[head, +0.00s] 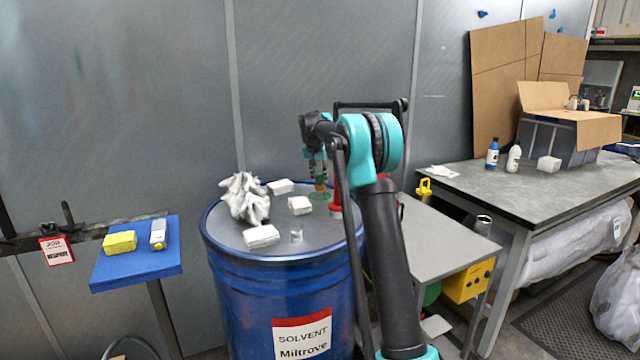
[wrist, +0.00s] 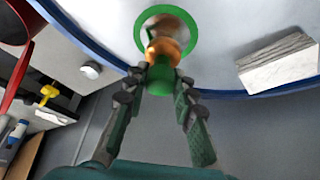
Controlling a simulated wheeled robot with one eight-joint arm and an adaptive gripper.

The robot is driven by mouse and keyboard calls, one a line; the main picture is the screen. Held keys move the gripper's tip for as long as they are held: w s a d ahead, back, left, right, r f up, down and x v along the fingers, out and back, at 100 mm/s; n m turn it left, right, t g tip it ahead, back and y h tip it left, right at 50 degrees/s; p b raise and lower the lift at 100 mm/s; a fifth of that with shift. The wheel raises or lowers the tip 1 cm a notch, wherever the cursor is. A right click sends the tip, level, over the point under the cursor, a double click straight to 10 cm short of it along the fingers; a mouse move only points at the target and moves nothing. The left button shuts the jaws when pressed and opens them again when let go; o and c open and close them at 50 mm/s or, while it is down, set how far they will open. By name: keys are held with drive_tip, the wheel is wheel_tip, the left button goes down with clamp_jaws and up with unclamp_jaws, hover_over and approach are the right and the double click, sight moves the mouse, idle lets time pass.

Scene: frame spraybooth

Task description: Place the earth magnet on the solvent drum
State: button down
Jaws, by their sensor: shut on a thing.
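My gripper (head: 319,178) is over the back right part of the solvent drum's top. The blue drum (head: 265,285) has a grey top and a white label. In the wrist view, my fingers (wrist: 163,77) are shut on a small green and copper-coloured piece (wrist: 162,52), which I take to be the earth magnet. It also shows small below my gripper in the head view (head: 320,187). A green ring (wrist: 190,37) surrounds its far end against the drum top. I cannot tell whether the piece touches the drum.
White blocks (head: 262,236), a crumpled cloth (head: 245,198) and a small clear piece (head: 296,235) are on the drum. A red object (head: 336,206) is beside my gripper. A blue stand (head: 137,268) is left; a grey workbench (head: 520,190) is right.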

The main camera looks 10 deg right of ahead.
drive_tip(key=shift+f, duration=1.3)
drive_tip(key=c, duration=1.3)
unclamp_jaws()
drive_tip(key=shift+f, duration=0.1)
drive_tip(key=shift+o, duration=0.2)
drive_tip(key=v, duration=1.2)
